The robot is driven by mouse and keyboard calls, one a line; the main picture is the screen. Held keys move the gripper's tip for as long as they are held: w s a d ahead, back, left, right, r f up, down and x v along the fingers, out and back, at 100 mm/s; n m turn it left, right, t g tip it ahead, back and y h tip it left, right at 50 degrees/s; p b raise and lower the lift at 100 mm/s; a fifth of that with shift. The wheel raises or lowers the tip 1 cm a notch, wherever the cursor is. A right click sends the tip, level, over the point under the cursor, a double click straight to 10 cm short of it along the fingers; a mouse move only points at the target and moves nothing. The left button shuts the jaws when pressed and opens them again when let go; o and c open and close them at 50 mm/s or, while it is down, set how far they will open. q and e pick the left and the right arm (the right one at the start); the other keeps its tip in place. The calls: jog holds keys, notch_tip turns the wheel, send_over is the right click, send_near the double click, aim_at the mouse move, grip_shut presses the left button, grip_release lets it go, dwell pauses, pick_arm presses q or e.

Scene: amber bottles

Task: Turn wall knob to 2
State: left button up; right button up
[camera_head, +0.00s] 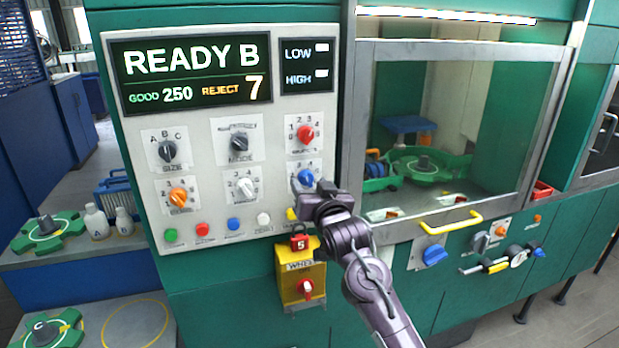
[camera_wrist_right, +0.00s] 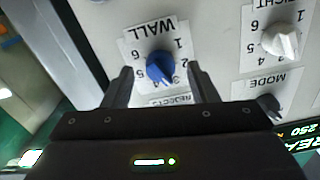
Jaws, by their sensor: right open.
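The wall knob is blue, on a white numbered card marked WALL. It shows in the right wrist view (camera_wrist_right: 160,66) and partly in the head view (camera_head: 305,176), on the lower right of the grey control panel (camera_head: 213,212). My right gripper (camera_head: 311,187) is open in front of this knob. In the right wrist view its two fingers stand on either side of the knob, with a gap on each side; I cannot tell how deep they reach. The number the knob points to is not clear. My left gripper is not in view.
A red knob (camera_head: 306,134) sits above and a white knob (camera_head: 245,187) to the left. Push buttons line the panel's bottom. A yellow box with a red knob (camera_head: 304,288) hangs below. A glazed cabinet with a yellow handle (camera_head: 451,222) stands to the right.

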jog(key=shift+w+a, duration=0.25)
jog(key=shift+w, duration=0.35)
jog(key=c, duration=1)
jog(key=shift+o, duration=0.2)
jog(key=shift+n, duration=0.4)
jog(key=n+b, duration=0.1)
jog(key=n, duration=0.3)
jog(key=shift+d+n, duration=0.1)
jog(key=shift+n, duration=0.2)
jog(key=n+b, duration=0.1)
jog(key=n, duration=0.3)
jog(key=shift+n+b, duration=0.3)
jog(key=shift+b, duration=0.05)
